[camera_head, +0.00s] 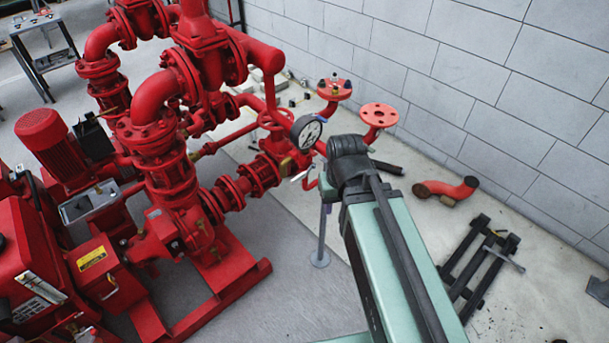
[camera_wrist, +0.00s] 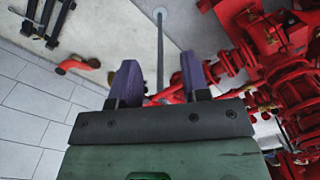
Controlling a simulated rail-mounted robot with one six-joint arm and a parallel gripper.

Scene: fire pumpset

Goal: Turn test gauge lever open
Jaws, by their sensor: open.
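A round pressure gauge (camera_head: 306,131) with a white dial and black rim stands on the red pipework in the head view. A small pale lever (camera_head: 302,174) shows just below it, close to my arm's dark end; I cannot tell its exact angle. In the wrist view my gripper (camera_wrist: 160,72) has two purple-grey fingers spread apart with nothing clamped between them. A red pipe part (camera_wrist: 172,96) shows beyond the gap, near the right finger; contact cannot be told. The lever is not clearly visible there.
A thin grey support post (camera_head: 322,235) stands on a round foot below the pipework. Red pumps and valves (camera_head: 165,175) fill the left. A loose red elbow pipe (camera_head: 447,189) and black frame (camera_head: 478,262) lie on the floor at right, before a grey block wall (camera_head: 480,70).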

